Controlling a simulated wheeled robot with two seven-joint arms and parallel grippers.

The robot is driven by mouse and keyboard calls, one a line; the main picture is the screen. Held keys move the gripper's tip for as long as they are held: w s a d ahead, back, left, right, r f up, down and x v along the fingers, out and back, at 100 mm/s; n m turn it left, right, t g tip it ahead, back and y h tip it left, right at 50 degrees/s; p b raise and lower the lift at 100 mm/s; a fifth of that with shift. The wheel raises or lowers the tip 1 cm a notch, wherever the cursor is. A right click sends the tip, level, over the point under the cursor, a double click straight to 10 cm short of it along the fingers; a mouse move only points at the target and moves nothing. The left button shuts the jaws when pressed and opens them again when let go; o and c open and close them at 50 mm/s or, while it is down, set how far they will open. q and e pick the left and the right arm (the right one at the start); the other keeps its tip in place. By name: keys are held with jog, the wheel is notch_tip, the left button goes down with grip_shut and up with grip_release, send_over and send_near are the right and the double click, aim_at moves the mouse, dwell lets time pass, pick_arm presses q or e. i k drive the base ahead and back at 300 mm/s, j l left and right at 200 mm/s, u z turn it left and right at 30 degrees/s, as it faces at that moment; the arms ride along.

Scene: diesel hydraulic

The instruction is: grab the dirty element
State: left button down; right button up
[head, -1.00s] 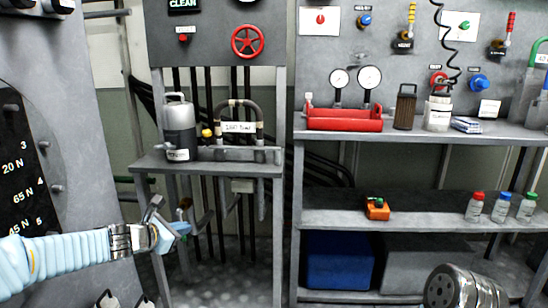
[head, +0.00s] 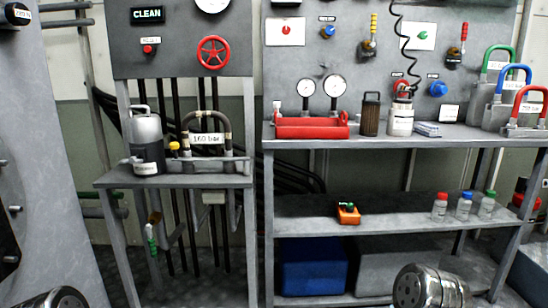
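A dark brown ribbed cylinder with a top handle (head: 370,114), which looks like the dirty element, stands upright on the upper shelf of the right-hand bench. It is between the red tray (head: 312,131) and a whitish canister (head: 400,119) with a dark top. The canister stands close on its right, and a coiled black cord hangs down to it. Neither gripper shows. Only rounded metal parts of my arms show at the bottom left and bottom right edges, well below and apart from the brown cylinder.
Two gauges (head: 334,86) stand behind the tray. The lower shelf holds an orange device (head: 348,214) and small bottles (head: 464,207). A grey canister (head: 146,140) stands on the left table (head: 180,181).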

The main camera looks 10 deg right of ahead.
aim_at(371, 110)
jog(key=i+l, duration=0.2)
jog(key=l, duration=0.2)
jog(key=i+l, duration=0.15)
jog(key=l, duration=0.25)
jog(key=i+l, duration=0.2)
jog(key=l, duration=0.2)
jog(key=z, duration=0.05)
